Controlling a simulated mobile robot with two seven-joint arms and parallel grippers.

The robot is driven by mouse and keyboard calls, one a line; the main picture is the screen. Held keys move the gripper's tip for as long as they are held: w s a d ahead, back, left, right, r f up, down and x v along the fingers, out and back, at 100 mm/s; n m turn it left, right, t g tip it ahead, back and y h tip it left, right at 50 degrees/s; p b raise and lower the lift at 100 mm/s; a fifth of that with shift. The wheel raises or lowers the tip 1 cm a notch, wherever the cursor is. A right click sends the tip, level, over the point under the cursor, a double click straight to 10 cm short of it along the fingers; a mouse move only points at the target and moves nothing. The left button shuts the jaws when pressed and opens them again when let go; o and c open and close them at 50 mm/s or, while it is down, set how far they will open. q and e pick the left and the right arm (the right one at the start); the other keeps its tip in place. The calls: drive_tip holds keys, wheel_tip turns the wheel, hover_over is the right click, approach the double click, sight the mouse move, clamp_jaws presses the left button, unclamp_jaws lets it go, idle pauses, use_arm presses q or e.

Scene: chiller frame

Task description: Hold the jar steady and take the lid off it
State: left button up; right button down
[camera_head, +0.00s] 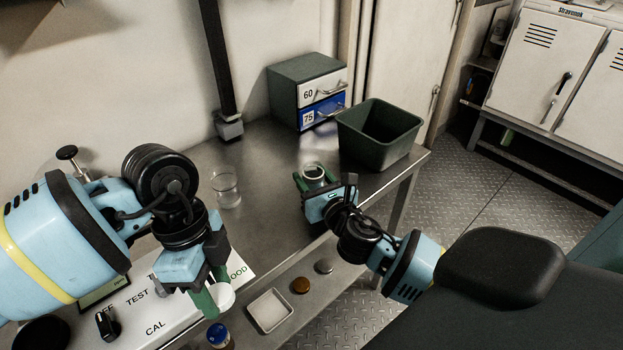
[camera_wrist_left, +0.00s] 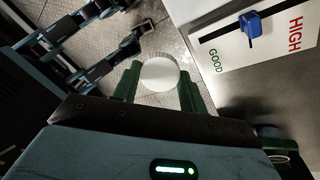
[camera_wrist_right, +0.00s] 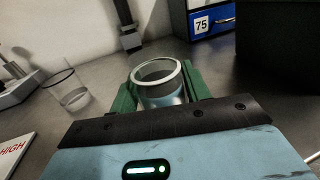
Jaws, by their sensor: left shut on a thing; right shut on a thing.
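The jar (camera_head: 314,172) is clear with a pale rim and stands upright near the right part of the steel table. Its mouth is open, as the right wrist view shows (camera_wrist_right: 160,95). My right gripper (camera_head: 315,184) is shut on the jar, a green finger on each side. The round white lid (camera_head: 226,297) is apart from the jar, toward the near left. My left gripper (camera_head: 212,294) is shut on the lid, which also shows between its fingers in the left wrist view (camera_wrist_left: 160,73). The lid is held up near the front of the table.
A dark green bin (camera_head: 378,140) and a drawer box (camera_head: 305,90) stand behind the jar. A clear glass (camera_head: 227,190) stands left of it. A white labelled panel (camera_head: 150,310), a small white tray (camera_head: 270,311) and a blue-capped jar (camera_head: 219,337) are near the lid.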

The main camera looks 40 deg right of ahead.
drive_tip(key=shift+r, duration=0.15)
drive_tip(key=shift+f, duration=0.2)
drive_tip(key=c, duration=0.7)
unclamp_jaws()
drive_tip(key=shift+r, duration=0.15)
drive_tip(key=shift+s, duration=0.15)
drive_tip(key=shift+s+a, duration=0.35)
drive_tip(key=shift+s, duration=1.55)
drive_tip(key=shift+s+a, duration=0.35)
drive_tip(key=shift+s, duration=1.6)
drive_tip(key=shift+s+a, duration=0.35)
drive_tip(key=shift+s, duration=1.55)
